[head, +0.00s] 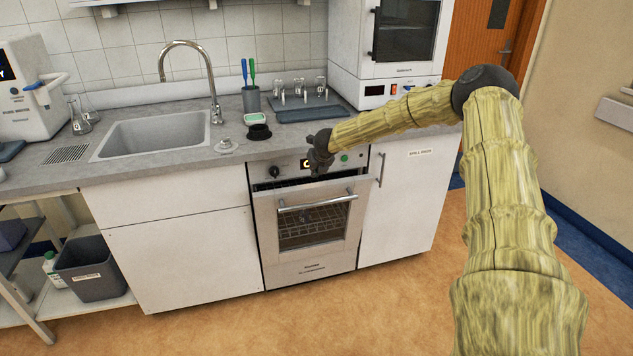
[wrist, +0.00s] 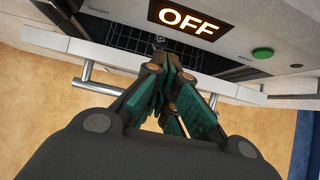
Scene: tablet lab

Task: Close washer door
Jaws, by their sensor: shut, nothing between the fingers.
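The washer (head: 310,276) is built in under the counter. Its door (head: 345,228) has a dark window and a horizontal bar handle (head: 318,203). The door stands slightly ajar, tilted out at the top. A dark gap with a wire rack (wrist: 125,38) shows between panel and door in the wrist view. The washer's display reads OFF (wrist: 188,20), beside a green button (wrist: 262,53). My gripper (wrist: 165,62) is shut and empty. It is at the control panel, above the door's top edge, also seen in the head view (head: 318,168). Contact cannot be told. It hides part of the panel.
White cabinets stand left (head: 180,250) and right (head: 410,200) of the washer; the right one has a vertical handle (head: 381,170). The counter (head: 210,150) overhangs above, with a sink (head: 150,135) and a tray of glassware (head: 310,112). The floor in front is clear.

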